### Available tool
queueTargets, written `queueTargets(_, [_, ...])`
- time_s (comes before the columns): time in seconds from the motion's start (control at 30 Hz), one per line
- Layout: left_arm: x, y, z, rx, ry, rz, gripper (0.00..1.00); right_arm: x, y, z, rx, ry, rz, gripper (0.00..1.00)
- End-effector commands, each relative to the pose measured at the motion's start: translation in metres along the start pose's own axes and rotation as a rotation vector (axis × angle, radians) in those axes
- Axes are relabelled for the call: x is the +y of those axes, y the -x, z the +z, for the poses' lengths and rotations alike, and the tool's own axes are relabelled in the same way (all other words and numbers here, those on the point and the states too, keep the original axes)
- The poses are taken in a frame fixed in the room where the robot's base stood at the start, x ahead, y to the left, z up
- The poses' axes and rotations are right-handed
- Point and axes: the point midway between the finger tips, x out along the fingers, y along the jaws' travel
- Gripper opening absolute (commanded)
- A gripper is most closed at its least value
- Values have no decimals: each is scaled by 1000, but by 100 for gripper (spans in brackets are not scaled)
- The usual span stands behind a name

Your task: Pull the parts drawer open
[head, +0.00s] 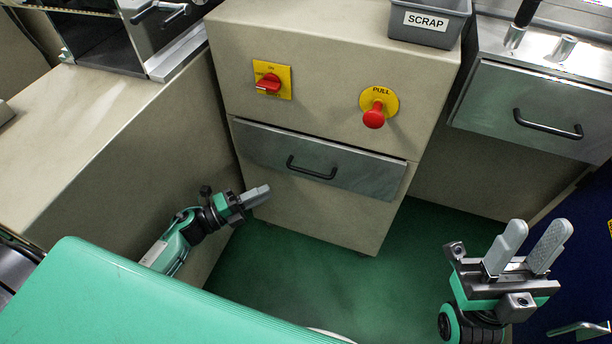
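A grey metal drawer (350,172) with a black bar handle (311,168) is set in the front of the beige middle cabinet. It looks closed. A second metal drawer (490,106) with a black handle (547,125) is at the right, also looking closed. Neither drawer carries a readable label, so I cannot tell which is the parts drawer. My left gripper (258,193) is left of and below the middle drawer's handle, apart from it. Its fingers are seen edge-on, so their gap is hidden. My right gripper (535,234) is open and empty, pointing up, below the right drawer.
The middle cabinet (300,45) bears a red rotary switch (268,84) and a red pull knob (374,116) above the drawer. A grey SCRAP bin (430,38) sits on top. A beige counter (80,130) flanks the left. Green floor (400,270) between my grippers is clear.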

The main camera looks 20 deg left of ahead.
Motion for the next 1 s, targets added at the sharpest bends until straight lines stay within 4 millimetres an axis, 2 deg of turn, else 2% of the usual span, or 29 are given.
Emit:
queueTargets(0.1, [-2, -2, -3, 25, -32, -7, 20, 0, -2, -14, 46, -1, 0, 36])
queueTargets(0.27, [-4, -16, -4, 29, -35, -11, 20, 0, -4, -16, 58, -1, -1, 36])
queueTargets(0.7, [-5, -105, -6, 27, -34, -11, 20, 0, -6, -16, 88, 1, -7, 36])
queueTargets(0.8, [-4, -120, -6, 26, -32, -10, 20, 0, -7, -16, 93, 1, -9, 36])
queueTargets(1.0, [-4, -137, -7, 25, -31, -8, 20, 0, -7, -15, 94, 1, -10, 36])
